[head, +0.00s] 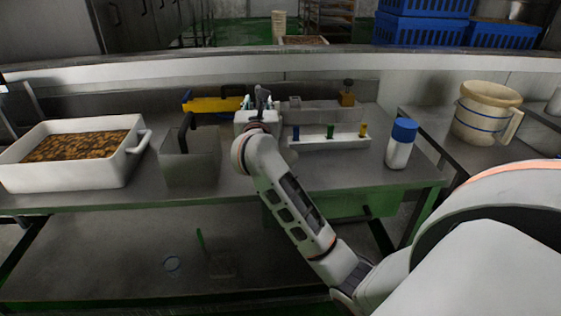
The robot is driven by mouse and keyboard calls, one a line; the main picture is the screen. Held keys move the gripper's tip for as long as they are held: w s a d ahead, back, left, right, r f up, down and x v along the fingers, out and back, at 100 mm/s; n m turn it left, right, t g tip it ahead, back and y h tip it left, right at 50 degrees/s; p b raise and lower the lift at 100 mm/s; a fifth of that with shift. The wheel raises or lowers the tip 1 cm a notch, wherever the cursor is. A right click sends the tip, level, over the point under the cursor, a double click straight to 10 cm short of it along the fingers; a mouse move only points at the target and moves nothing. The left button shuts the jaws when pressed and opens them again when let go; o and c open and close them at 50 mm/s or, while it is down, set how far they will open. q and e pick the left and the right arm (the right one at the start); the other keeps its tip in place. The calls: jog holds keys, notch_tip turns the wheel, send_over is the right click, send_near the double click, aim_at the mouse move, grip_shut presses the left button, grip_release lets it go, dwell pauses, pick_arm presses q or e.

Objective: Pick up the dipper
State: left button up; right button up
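A grey open-topped square vessel (190,165) with an upright dark handle (186,130) stands on the metal table, left of centre; it looks like the dipper, but I cannot be sure. My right gripper (262,98) is over the back part of the table, to the right of this vessel and apart from its handle. My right arm reaches there from the lower right. The gripper's dark fingers are small and partly hidden by its own wrist, so I cannot tell whether they are open. My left gripper is not in view.
A white tub (75,172) of brown pieces stands at left. A yellow tool (205,104) lies behind. Right of my arm are a white rack (345,141) with coloured items and a blue-capped bottle (400,150). A beige bucket (483,115) stands on the right table.

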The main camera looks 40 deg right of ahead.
jog(key=shift+x, duration=1.45)
jog(key=shift+s, duration=0.1)
grip_shut()
jog(key=shift+r, duration=0.15)
